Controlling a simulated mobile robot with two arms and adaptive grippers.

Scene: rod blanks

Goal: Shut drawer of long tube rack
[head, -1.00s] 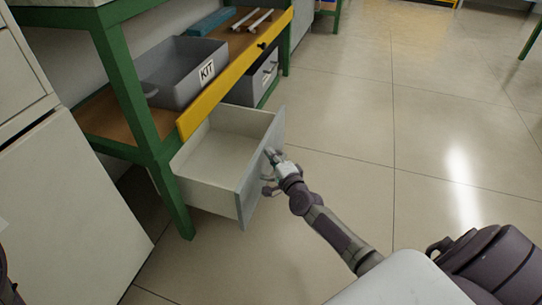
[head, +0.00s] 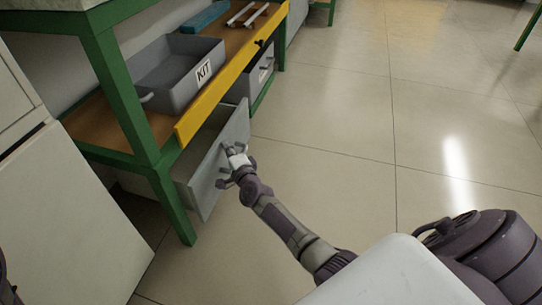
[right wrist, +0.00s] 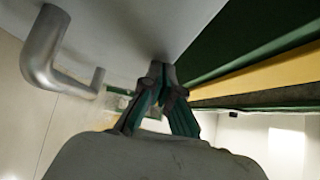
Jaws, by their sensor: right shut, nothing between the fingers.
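The long tube rack is a green-framed bench with a yellow-edged shelf (head: 225,92). My right gripper (head: 233,150) is at the outer face of the drawer front, fingers shut and empty. In the right wrist view the closed fingertips (right wrist: 160,72) are at the grey panel, seemingly touching it, beside the metal bar handle (right wrist: 42,55) and not around it. My left gripper is out of view.
A grey KIT bin (head: 178,75), a blue item (head: 207,17) and pale rods (head: 243,13) are on the shelf. A second grey drawer (head: 258,72) with a handle is farther along below. A white cabinet (head: 70,215) stands at left. The tiled floor (head: 340,120) at right is clear.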

